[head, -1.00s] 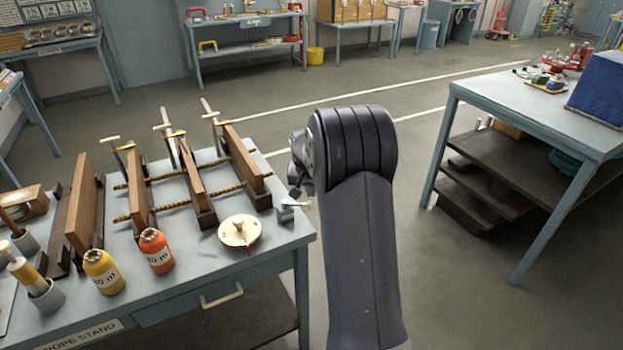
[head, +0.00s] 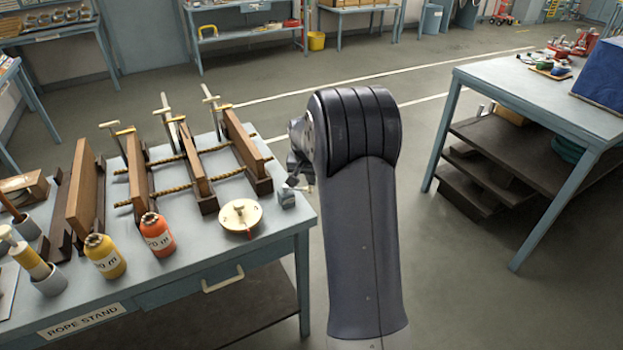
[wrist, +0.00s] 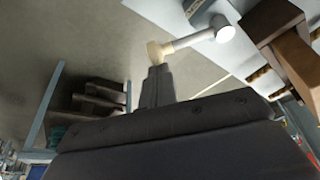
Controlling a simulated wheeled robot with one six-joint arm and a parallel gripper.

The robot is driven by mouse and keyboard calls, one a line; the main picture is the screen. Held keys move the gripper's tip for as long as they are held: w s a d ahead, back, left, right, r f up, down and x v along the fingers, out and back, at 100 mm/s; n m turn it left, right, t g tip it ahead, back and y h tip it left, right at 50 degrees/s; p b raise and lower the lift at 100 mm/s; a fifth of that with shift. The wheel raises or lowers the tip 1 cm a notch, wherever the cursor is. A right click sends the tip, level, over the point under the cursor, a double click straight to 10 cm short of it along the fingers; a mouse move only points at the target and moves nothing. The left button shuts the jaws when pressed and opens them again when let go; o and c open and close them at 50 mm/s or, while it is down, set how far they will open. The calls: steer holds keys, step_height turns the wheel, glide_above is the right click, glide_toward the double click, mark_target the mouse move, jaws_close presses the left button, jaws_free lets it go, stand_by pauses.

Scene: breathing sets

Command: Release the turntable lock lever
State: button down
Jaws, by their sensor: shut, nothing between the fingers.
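The turntable (head: 240,216) is a cream disc with a small knob and a red mark at its edge, near the right end of the rope stand. Beside it, at the table's right edge, is a small grey block (head: 286,198) with a short pale lever. In the wrist view the lever (wrist: 194,40) is a grey bar from a round pivot, with a cream tip (wrist: 156,51). My gripper (wrist: 155,72) is shut and empty, its fingertips right at the cream tip. I cannot tell whether they touch. In the head view my arm partly hides my gripper (head: 293,182).
A wooden rope frame (head: 196,172) with twisted ropes stands behind the turntable. An orange bottle (head: 157,235) and a yellow bottle (head: 105,257) stand to its left. Open floor separates this table from another blue table (head: 540,100) on the right.

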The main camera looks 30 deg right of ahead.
steer(key=shift+s+a+f+m+b, duration=0.1)
steer(key=shift+s+a+m+b, duration=0.1)
steer(key=shift+m+b, duration=0.25)
steer(key=shift+s+a+m+b, duration=0.1)
steer(key=shift+s+m+b, duration=0.2)
steer(key=shift+m+b, duration=0.2)
steer(key=shift+s+a+f+m+g+h+b, duration=0.1)
steer(key=shift+s+a+m+g+h+b, duration=0.5)
steer(key=shift+m+b, duration=0.6)
steer(key=m, duration=0.1)
steer(key=s+a+m+g+b, duration=0.1)
steer(key=m, duration=0.1)
steer(key=a+m+b, duration=0.1)
steer(key=shift+s+a+m, duration=0.2)
steer(key=shift+s+m, duration=0.15)
steer(key=shift+r, duration=0.2)
steer(key=shift+d, duration=0.1)
steer(key=shift+w, duration=0.2)
steer(key=shift+w+d+p, duration=0.25)
steer(key=shift+w+p, duration=0.15)
steer(key=shift+w, duration=0.15)
